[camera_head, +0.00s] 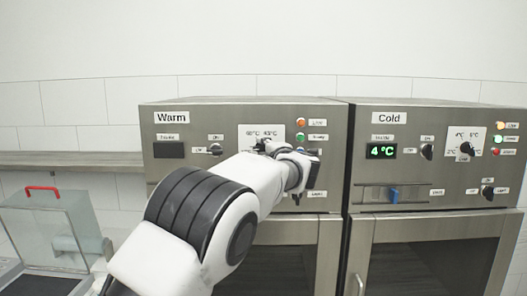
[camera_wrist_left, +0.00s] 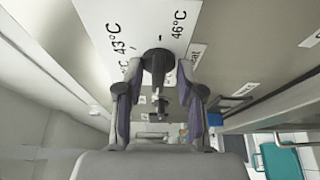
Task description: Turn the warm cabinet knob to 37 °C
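The warm cabinet (camera_head: 225,116) stands left of centre in the head view, and its display (camera_head: 168,150) is dark. Its temperature knob (camera_wrist_left: 157,60) is a black dial on a white plate; 43 °C and 46 °C marks show beside it in the left wrist view. My left gripper (camera_wrist_left: 158,72) is at the panel with one finger on each side of the knob. The fingers are apart, and a small gap seems to show beside the knob. In the head view my left gripper (camera_head: 264,147) hides most of the knob. My right gripper is in neither view.
The cold cabinet (camera_head: 430,112) stands at the right, its display (camera_head: 382,151) reading 4 °C. The warm cabinet's power knob (camera_head: 215,149) sits left of my gripper. A clear box with a red handle (camera_head: 42,188) is at the far left.

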